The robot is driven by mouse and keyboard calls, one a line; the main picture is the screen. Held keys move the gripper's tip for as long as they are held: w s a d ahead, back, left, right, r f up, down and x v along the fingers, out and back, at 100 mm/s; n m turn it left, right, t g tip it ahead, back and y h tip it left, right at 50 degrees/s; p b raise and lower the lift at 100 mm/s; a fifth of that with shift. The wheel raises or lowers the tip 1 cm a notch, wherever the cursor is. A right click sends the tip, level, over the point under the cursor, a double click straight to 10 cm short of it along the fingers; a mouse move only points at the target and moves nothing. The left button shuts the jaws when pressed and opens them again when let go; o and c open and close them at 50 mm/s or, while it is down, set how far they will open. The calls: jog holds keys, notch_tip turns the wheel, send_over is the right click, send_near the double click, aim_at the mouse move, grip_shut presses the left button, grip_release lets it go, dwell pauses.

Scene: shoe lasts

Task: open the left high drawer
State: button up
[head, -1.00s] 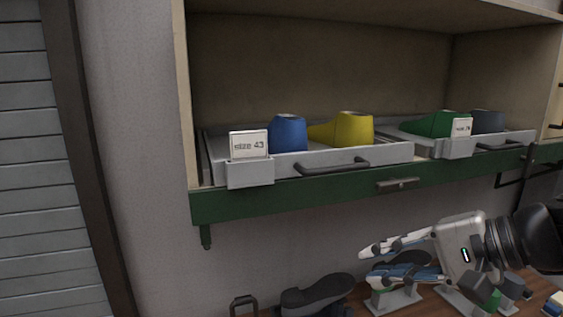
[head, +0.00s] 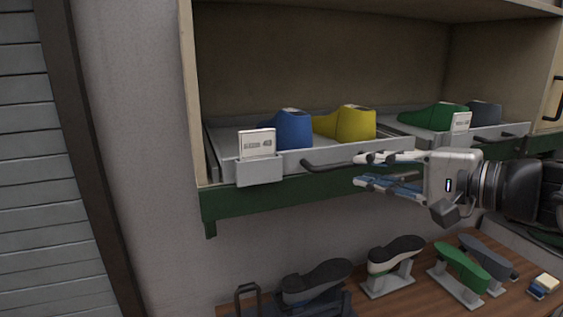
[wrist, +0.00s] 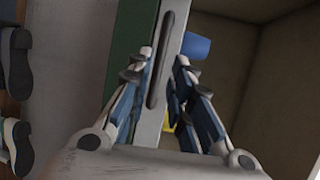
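The left high drawer (head: 226,168) is a shallow grey tray in the cabinet, holding a blue last (head: 292,131) and a yellow last (head: 352,124). Its front has a white label (head: 257,143) at the left and a dark bar handle (head: 318,166). My gripper (head: 362,170) is open at the drawer front, one finger above the other, and hides the handle's right part. In the wrist view, the handle (wrist: 161,62) runs lengthwise between the open fingers (wrist: 165,57). I see no finger closed on it.
A second tray with a green last (head: 433,116) and a dark last (head: 485,113) sits to the right. The green cabinet edge (head: 260,200) runs below the drawers. Several shoe forms stand on the wooden bench (head: 412,291) below. Clear air lies before the drawer's left part.

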aim_at(346, 166)
jog(key=x, duration=0.6)
jog(key=shift+w+a, duration=0.2)
jog(key=shift+w, duration=0.05)
grip_shut()
dwell(0.3)
